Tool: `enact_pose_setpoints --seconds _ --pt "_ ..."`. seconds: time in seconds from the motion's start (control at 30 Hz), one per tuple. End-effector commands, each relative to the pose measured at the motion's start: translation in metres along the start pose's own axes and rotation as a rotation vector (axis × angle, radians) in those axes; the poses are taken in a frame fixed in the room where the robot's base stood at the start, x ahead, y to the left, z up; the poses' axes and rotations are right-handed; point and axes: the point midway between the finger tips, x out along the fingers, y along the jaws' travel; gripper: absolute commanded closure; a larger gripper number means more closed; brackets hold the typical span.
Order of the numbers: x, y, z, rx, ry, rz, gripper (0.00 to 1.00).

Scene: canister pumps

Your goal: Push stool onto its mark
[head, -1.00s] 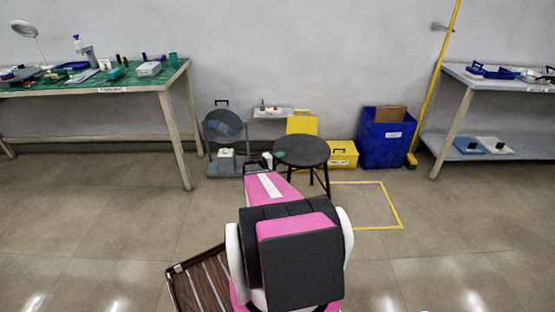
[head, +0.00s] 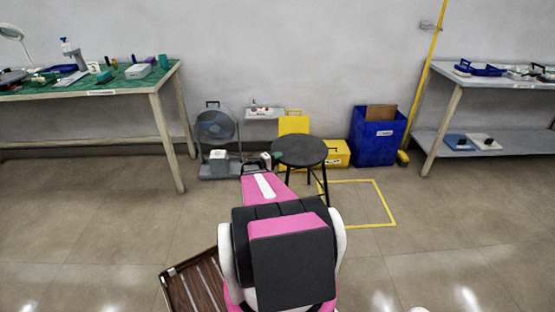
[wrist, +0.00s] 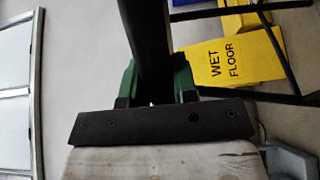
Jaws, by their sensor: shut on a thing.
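The stool (head: 299,151) has a round dark seat and thin black legs. It stands upright in the middle of the head view. Its mark, a yellow square outline (head: 385,201) on the floor, lies to its right; the stool's right leg shows at the outline's left edge, and most of the square is bare. My gripper (wrist: 155,85), with green finger pads, is shut on the stool's dark seat edge in the wrist view.
Behind the stool stand a fan (head: 217,130), a yellow wet-floor sign (wrist: 230,60), a yellow box (head: 336,153) and a blue bin (head: 378,138) against the wall. A green-topped bench (head: 100,92) is left, a grey shelf table (head: 470,142) right. The floor right of the mark is clear.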

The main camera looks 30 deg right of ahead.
Motion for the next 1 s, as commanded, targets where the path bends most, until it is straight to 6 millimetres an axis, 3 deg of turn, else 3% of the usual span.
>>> enact_pose_setpoints --seconds 1.0 --pt "0.043 0.0 0.024 0.0 -0.003 0.001 0.97"
